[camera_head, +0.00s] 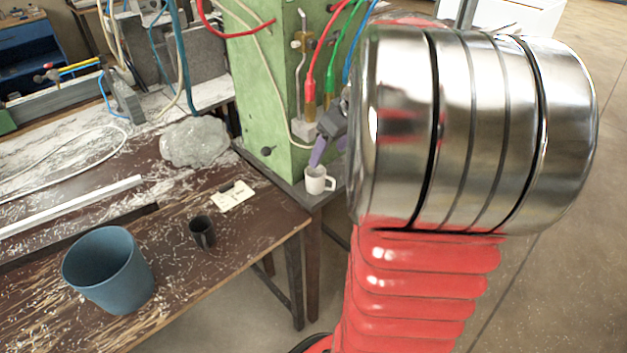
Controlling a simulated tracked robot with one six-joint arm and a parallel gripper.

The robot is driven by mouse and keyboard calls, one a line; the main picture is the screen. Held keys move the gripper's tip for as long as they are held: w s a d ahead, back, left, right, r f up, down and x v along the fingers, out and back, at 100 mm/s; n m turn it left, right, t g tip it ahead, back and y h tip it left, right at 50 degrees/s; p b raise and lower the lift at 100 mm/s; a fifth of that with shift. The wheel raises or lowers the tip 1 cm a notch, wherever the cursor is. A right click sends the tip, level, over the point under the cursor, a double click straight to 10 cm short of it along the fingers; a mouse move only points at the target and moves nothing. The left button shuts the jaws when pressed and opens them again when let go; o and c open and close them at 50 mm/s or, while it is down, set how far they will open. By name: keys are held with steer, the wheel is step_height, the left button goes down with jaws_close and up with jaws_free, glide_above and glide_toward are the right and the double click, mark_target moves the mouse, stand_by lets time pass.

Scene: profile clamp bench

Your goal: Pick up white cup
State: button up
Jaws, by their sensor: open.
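The white cup (315,181) stands upright near the corner of the bench, at the foot of the green machine column, with its handle toward the right. My gripper (319,160) is just above the cup, with a purple finger pointing down toward its rim. The gripper is open and I see nothing held in it. Much of the gripper is hidden behind my large metal and red arm, so I cannot tell whether a finger touches the cup.
The green column (262,95) with hoses rises right behind the cup. A metal bar (70,207) lies at the left.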

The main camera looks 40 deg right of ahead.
steer(key=shift+f, duration=0.1)
glide_above(320, 184)
step_height(320, 184, down, 7)
steer(key=shift+d+f, duration=0.1)
steer(key=shift+d, duration=0.05)
steer(key=shift+w+f, duration=0.15)
steer(key=shift+f, duration=0.15)
steer(key=shift+f, duration=0.1)
steer(key=shift+d+x, duration=0.1)
steer(key=shift+x, duration=1.15)
steer(key=shift+d+x, duration=0.15)
steer(key=shift+x, duration=1.1)
steer(key=c, duration=1.3)
steer(key=shift+o, duration=0.2)
